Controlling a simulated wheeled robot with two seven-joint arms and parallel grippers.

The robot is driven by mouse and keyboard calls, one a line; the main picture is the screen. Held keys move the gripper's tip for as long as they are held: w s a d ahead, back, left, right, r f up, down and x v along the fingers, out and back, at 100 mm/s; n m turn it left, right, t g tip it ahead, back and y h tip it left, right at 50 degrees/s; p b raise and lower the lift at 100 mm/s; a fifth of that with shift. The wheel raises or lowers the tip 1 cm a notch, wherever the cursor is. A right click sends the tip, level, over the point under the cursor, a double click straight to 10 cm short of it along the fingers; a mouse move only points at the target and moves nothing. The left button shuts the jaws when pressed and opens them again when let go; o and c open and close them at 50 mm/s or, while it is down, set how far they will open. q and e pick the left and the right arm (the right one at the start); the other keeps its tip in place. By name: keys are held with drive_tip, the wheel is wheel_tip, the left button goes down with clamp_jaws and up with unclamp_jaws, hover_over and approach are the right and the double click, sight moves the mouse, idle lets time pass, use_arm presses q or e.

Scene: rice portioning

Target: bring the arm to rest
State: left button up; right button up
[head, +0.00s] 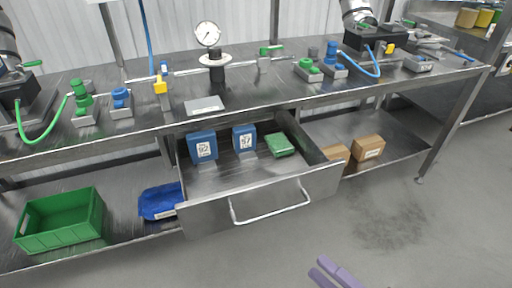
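My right gripper (328,271) shows at the bottom edge, right of centre, as two pale purple fingers lying close side by side. Nothing shows between them, and the rest of it is cut off by the frame. It is over the bare floor, in front of and apart from the open drawer (262,205). My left gripper is not in view.
The metal bench (260,97) carries valves, hoses and a pressure gauge (208,34). The pulled-out drawer holds two blue boxes (202,146) and a green packet (279,145). Floor at right is clear.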

wheel_tip(320, 180, down, 7)
drive_tip(key=d+m+h+p, duration=0.25)
drive_tip(key=m+h, duration=0.55)
drive_tip(key=m, duration=0.6)
drive_tip(key=s+a+f+m+g+h, duration=0.1)
drive_tip(key=s+f+m+g+h, duration=0.1)
drive_tip(key=s+f+m+g, duration=0.3)
drive_tip(key=shift+s+f+m, duration=0.4)
drive_tip(key=shift+f+m, duration=0.15)
drive_tip(key=shift+m, duration=0.45)
